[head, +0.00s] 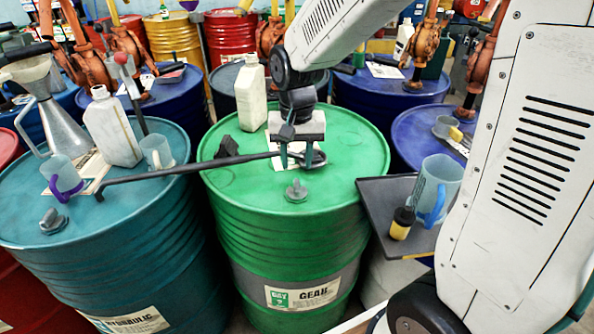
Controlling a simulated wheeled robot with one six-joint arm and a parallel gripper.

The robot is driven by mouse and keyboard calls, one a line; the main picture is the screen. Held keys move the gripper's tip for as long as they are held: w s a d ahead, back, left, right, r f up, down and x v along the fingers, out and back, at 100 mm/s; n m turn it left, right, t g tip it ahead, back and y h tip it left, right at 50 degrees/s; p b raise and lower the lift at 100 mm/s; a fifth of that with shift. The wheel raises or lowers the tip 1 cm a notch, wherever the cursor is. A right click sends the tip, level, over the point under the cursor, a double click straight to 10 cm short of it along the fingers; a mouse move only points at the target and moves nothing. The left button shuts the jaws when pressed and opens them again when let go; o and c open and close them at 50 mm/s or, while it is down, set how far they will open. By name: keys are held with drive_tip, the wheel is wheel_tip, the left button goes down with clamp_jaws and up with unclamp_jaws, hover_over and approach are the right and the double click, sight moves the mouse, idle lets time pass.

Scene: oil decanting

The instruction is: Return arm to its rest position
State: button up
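My gripper (297,150) points down over the green drum (350,165), near the middle of its lid. A long dark metal bar (180,169) reaches from the gripper leftward, across the gap, to above the teal drum. Its left end is bent and its right end is hooked, just under my gripper. The fingers are at the bar, but I cannot tell whether they are closed on it or only beside it. My white arm comes down from the upper right.
The teal drum (130,215) holds a white jug (112,128), a metal funnel can (62,128) and two cups. A dark shelf (390,200) with a blue-handled jug (436,190) and a small bottle (402,222) stands right. A grey bung (296,192) and white bottle (251,95) are on the green drum.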

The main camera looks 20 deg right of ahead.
drive_tip(key=shift+r, duration=0.85)
drive_tip(key=s+d+r+n, duration=0.1)
drive_tip(key=s+r, duration=0.2)
drive_tip(key=s, duration=0.4)
drive_tip(key=s+d+r+n, duration=0.1)
drive_tip(key=s+r+n, duration=0.1)
drive_tip(key=s, duration=0.6)
drive_tip(key=s+d+r+n+t, duration=0.1)
drive_tip(key=s+r, duration=0.2)
drive_tip(key=s, duration=0.4)
drive_tip(key=shift+s+r+n, duration=0.2)
drive_tip(key=shift+r+n, duration=0.1)
drive_tip(key=shift+r, duration=0.05)
